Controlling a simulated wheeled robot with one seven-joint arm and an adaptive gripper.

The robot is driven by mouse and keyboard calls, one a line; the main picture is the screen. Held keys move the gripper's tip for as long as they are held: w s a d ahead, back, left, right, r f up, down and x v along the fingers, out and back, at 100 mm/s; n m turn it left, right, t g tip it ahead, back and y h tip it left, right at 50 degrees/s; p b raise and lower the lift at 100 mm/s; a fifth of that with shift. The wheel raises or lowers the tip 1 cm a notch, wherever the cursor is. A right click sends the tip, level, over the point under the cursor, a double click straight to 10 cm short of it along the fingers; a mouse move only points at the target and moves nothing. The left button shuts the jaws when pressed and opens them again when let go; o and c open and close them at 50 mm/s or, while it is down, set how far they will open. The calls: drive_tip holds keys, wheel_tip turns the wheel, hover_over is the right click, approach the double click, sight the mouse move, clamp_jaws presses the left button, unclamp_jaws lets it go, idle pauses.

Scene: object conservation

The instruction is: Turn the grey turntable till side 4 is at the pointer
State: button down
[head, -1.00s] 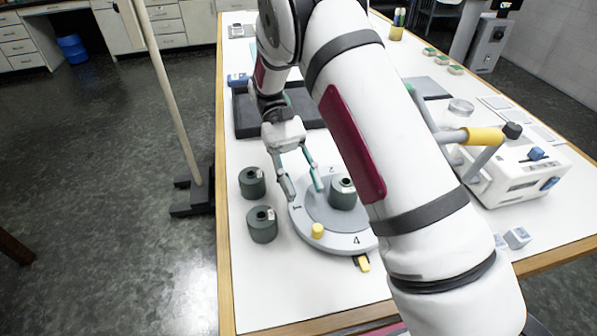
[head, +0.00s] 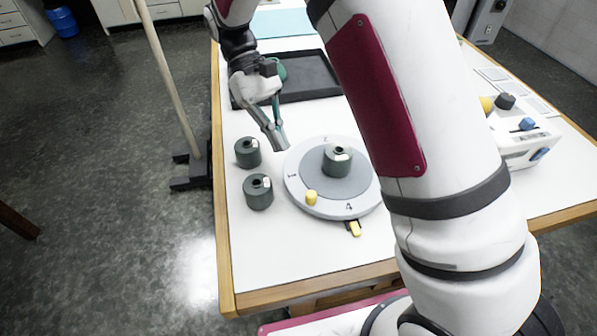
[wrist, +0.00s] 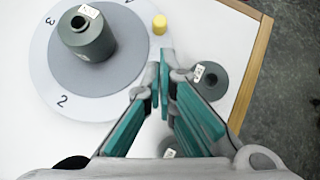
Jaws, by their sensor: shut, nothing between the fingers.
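The grey turntable (head: 326,208) has a round pale rim with numbers and a darker middle disc. It also shows in the wrist view (wrist: 105,105). Number 4 (head: 349,207) is on the near rim, beside the yellow pointer (head: 354,229) on the table. A yellow peg (head: 311,197) stands on the rim between 1 and 4. A dark grey lidded pot (head: 337,160) stands on the disc. My gripper (head: 279,147) is shut and empty, near the turntable's far left edge, apart from the peg; its height over the table is hard to tell.
Two dark grey pots (head: 247,152) and (head: 258,192) stand left of the turntable, close to my gripper. A black tray (head: 305,80) lies behind. A white device (head: 520,135) stands at right, partly behind my arm. The front table area is clear.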

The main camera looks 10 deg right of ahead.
sight(303, 195)
drive_tip(key=a+r+n+t, duration=0.3)
drive_tip(key=a+r+t, duration=0.1)
drive_tip(key=t, duration=0.1)
drive_tip(key=p+x, duration=0.1)
drive_tip(key=x, duration=0.6)
drive_tip(key=p+x, duration=0.1)
drive_tip(key=x, duration=0.2)
drive_tip(key=shift+s+d+f+p, duration=0.2)
drive_tip(key=shift+s+f+p, duration=0.05)
drive_tip(key=shift+s+p, duration=0.15)
drive_tip(key=shift+s+d+r+p, duration=0.15)
drive_tip(key=shift+s+d+p, duration=0.3)
drive_tip(key=shift+s+d, duration=0.75)
drive_tip(key=shift+s, duration=0.1)
drive_tip(key=shift+s+d+n+p, duration=0.35)
drive_tip(key=shift+s+n+p, duration=0.05)
drive_tip(key=shift+s+p, duration=0.15)
drive_tip(key=shift+w, duration=0.1)
